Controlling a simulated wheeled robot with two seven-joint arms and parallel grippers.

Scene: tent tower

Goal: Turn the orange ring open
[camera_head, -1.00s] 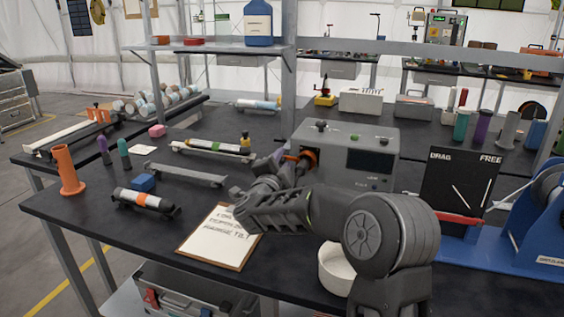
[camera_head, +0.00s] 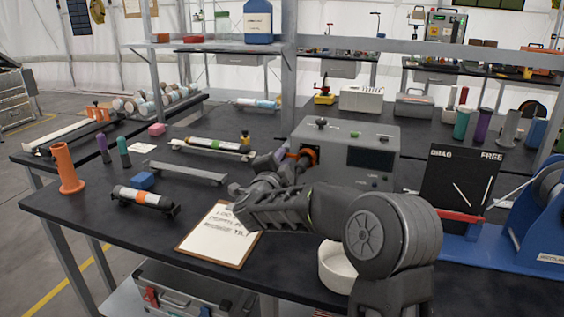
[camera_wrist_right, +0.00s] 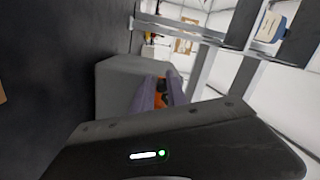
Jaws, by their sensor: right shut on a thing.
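The orange ring (camera_head: 303,154) is on the left face of the grey box-shaped device (camera_head: 341,135) on the dark bench. My right gripper (camera_head: 288,160) reaches it from the front left and is shut on it. In the right wrist view the two grey-purple fingers (camera_wrist_right: 160,93) lie on either side of the orange ring (camera_wrist_right: 161,99), and they hide much of it. How far the ring is turned cannot be told. My left gripper is not in view.
A clipboard (camera_head: 218,236) lies below my right forearm. A white round bowl (camera_head: 337,268) stands close to my arm. A black panel (camera_head: 457,188) and a blue machine (camera_head: 545,235) stand to the right.

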